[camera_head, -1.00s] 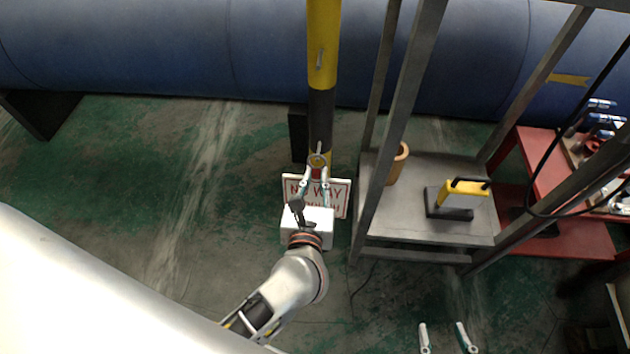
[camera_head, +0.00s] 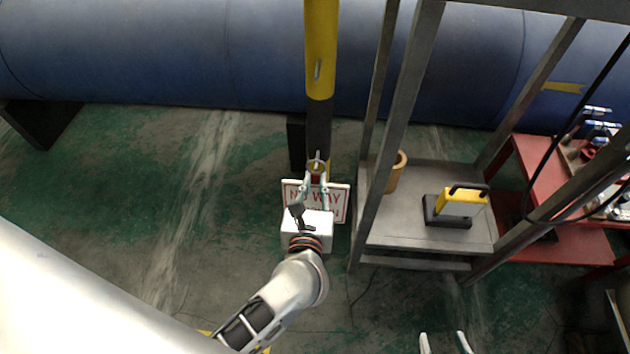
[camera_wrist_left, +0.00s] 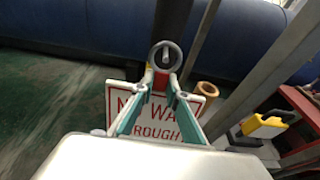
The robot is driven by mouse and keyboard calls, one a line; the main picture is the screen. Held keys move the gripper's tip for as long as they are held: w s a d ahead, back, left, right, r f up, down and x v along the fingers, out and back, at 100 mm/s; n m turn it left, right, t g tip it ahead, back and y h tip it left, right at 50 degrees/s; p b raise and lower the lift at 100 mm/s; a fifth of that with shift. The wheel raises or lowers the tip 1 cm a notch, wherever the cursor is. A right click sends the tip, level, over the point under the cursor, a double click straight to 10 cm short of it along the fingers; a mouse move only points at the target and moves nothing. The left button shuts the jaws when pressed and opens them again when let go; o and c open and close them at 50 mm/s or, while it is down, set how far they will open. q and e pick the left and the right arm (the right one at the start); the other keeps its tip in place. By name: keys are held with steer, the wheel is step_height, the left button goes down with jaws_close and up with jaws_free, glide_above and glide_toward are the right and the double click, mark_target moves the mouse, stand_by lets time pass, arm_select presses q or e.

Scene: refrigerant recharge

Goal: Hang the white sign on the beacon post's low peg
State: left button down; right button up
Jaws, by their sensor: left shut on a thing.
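The white sign (camera_head: 339,203) with red "NO WAY" lettering hangs below my left gripper (camera_head: 315,180), partly hidden by it; it also shows in the left wrist view (camera_wrist_left: 123,104). That gripper is shut on the red tab (camera_wrist_left: 161,80) at the sign's top. A grey ring (camera_wrist_left: 166,53) rises above the tab, in front of the yellow and black beacon post (camera_head: 320,45). An upper peg (camera_head: 317,69) shows on the yellow part. The low peg is hard to make out; I cannot tell whether the ring is around it. My right gripper (camera_head: 444,343) is open and empty at the bottom edge.
A grey metal frame (camera_head: 408,90) stands right of the post. Its shelf (camera_head: 415,225) carries a yellow and black device (camera_head: 458,207) and a brown pot (camera_head: 396,172). A red table (camera_head: 540,170) is further right. A blue pipe (camera_head: 150,55) runs behind. The left floor is clear.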

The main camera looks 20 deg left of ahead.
arm_select(q)
steer(key=shift+w+a+f, duration=0.15)
steer(key=shift+w+f, duration=0.3)
steer(key=shift+w, duration=0.2)
arm_select(e)
steer(key=shift+s+f, duration=0.25)
steer(key=shift+f, duration=0.15)
stand_by(0.5)
stand_by(0.6)
arm_select(q)
steer(key=c, duration=1.9)
jaws_free()
steer(key=shift+s, duration=0.2)
steer(key=v, duration=0.6)
steer(key=shift+s+f+b, duration=0.1)
steer(key=shift+s+b, duration=0.1)
steer(key=shift+b, duration=0.1)
steer(key=shift+s+d+r, duration=0.2)
steer(key=shift+s+d, duration=0.05)
steer(key=shift+s, duration=0.4)
arm_select(e)
steer(key=shift+s+f, duration=0.15)
steer(key=shift+f, duration=0.1)
